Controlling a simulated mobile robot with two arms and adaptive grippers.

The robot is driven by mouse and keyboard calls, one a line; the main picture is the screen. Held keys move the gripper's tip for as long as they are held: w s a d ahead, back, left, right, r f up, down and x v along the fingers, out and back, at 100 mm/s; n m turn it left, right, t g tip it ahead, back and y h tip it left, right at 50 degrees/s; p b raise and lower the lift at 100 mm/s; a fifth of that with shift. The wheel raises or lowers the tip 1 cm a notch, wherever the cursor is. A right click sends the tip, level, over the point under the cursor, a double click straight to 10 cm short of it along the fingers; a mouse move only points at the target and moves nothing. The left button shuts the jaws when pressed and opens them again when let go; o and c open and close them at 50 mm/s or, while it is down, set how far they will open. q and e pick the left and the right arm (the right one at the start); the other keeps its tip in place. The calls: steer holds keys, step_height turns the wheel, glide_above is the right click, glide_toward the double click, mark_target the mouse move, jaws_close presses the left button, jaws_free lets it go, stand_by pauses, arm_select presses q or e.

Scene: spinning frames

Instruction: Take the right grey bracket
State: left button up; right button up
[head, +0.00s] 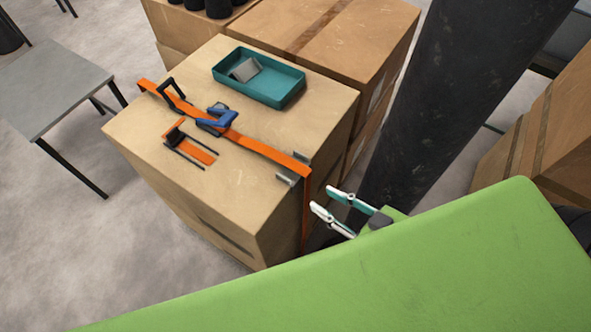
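The right grey bracket (286,179) sits at the near right edge of a cardboard box (205,190), where an orange strap (265,150) bends down over the edge. Its grey parts show on both sides of the strap. My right gripper (321,198) has pale fingers spread apart, with nothing between them. It is just right of and below the bracket in the picture, apart from it. Another grey piece (245,70) lies in a teal tray (285,99) on the box. My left gripper is not in view.
A blue-handled buckle (218,118) and a short orange strap piece (197,151) lie on the box top. More cardboard boxes (365,35) stand behind. A large green surface fills the front. A grey table (50,85) stands at left, with open floor before it.

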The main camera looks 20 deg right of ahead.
glide_toward(284, 177)
steer(key=w, duration=0.2)
steer(key=shift+s+a+f+p+x, duration=0.1)
steer(key=shift+p+x, duration=0.15)
steer(key=shift+x, duration=0.85)
steer(key=shift+s+a+f+p+x, duration=0.15)
steer(key=shift+p+x, duration=0.15)
steer(key=shift+x, duration=0.85)
steer(key=shift+s+a+f+p+x, duration=0.1)
steer(key=shift+p+x, duration=0.15)
steer(key=shift+x, duration=0.85)
jaws_close()
steer(key=shift+r, duration=0.1)
